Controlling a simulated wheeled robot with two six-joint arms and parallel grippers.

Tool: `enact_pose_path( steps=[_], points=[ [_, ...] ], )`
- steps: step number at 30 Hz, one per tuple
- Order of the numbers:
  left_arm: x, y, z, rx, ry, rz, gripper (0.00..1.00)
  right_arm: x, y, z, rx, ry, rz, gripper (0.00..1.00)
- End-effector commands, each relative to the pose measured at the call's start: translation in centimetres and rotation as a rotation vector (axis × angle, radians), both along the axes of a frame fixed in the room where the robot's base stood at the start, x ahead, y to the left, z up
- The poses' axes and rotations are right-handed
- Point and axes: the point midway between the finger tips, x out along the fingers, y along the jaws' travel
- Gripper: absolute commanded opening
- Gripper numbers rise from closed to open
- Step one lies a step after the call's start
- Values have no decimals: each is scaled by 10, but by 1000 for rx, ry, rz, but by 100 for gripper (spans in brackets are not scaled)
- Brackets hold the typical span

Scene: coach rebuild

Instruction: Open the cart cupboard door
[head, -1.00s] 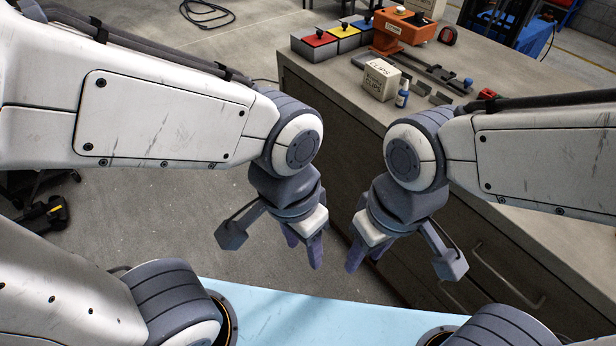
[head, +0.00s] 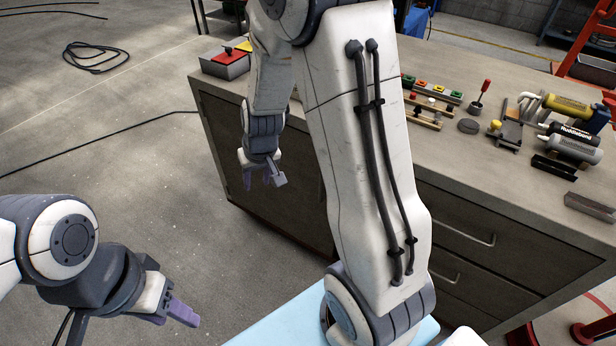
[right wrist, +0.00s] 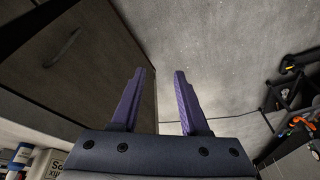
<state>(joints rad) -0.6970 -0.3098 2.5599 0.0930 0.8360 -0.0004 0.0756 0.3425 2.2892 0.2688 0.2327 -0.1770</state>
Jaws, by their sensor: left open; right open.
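The cart (head: 480,170) stands at the middle and right of the head view. Its dark cupboard door (head: 305,195) fills the left part of the front, partly hidden behind my right arm. It looks closed there. In the right wrist view a dark panel with a bar handle (right wrist: 62,48) is at the upper left. My right gripper (head: 262,180) hangs in front of the cart's left end, open and empty. My left gripper (head: 180,312) is open and empty over the floor at lower left.
Drawers with bar handles (head: 465,233) are on the right of the cart front. A red stand (head: 595,328) is at lower right.

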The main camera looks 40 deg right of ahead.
Motion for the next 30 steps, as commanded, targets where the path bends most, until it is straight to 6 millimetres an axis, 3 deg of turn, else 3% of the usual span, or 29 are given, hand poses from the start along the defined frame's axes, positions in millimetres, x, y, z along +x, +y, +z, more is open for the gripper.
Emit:
enact_pose_path(
  steps=[1, 3, 6, 9, 13, 23, 30],
  points=[
    [0, 0, -5, 0, 0, 0, 50, 10, -44, -27, -13, -9, -109, 45],
    [0, 0, -8, 0, 0, 0, 50, 18, -93, -51, -38, -33, -220, 45],
    [0, 0, -10, 0, 0, 0, 50, 17, -149, -79, -73, -57, -341, 45],
    [0, 0, -12, 0, 0, 0, 50, 12, -184, -96, -98, -70, -417, 45],
    [0, 0, -14, 0, 0, 0, 50, 10, -202, -108, -115, -78, -453, 45],
    [0, 0, -30, 0, 0, 0, 50, 26, -213, -160, -114, -76, -453, 45],
    [0, 0, -31, 0, 0, 0, 50, 38, -221, -190, -114, -78, -455, 45]
  ],
)
